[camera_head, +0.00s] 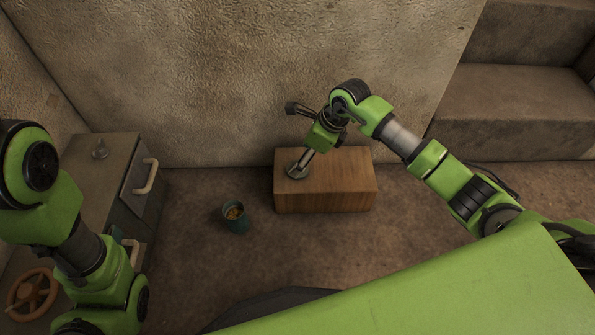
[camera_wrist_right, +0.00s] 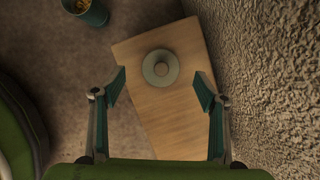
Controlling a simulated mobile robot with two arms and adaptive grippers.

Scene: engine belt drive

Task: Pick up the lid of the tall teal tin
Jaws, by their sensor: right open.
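The round grey-green lid (camera_head: 296,172) with a central knob lies on top of a wooden box (camera_head: 335,200). In the right wrist view the lid (camera_wrist_right: 160,68) sits just beyond and between the fingertips. My right gripper (camera_head: 306,162) is open above the box, and its two teal-padded fingers also show in the right wrist view (camera_wrist_right: 160,84). No contact with the lid shows. The tall teal tin (camera_head: 236,220) stands uncovered on the floor left of the box, with orange-yellow contents inside. Part of it shows in the right wrist view (camera_wrist_right: 92,12). My left gripper is not in view.
A rough wall (camera_head: 240,80) rises close behind the box. An orange handwheel (camera_head: 32,294) is at lower left. The floor around the tin is clear.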

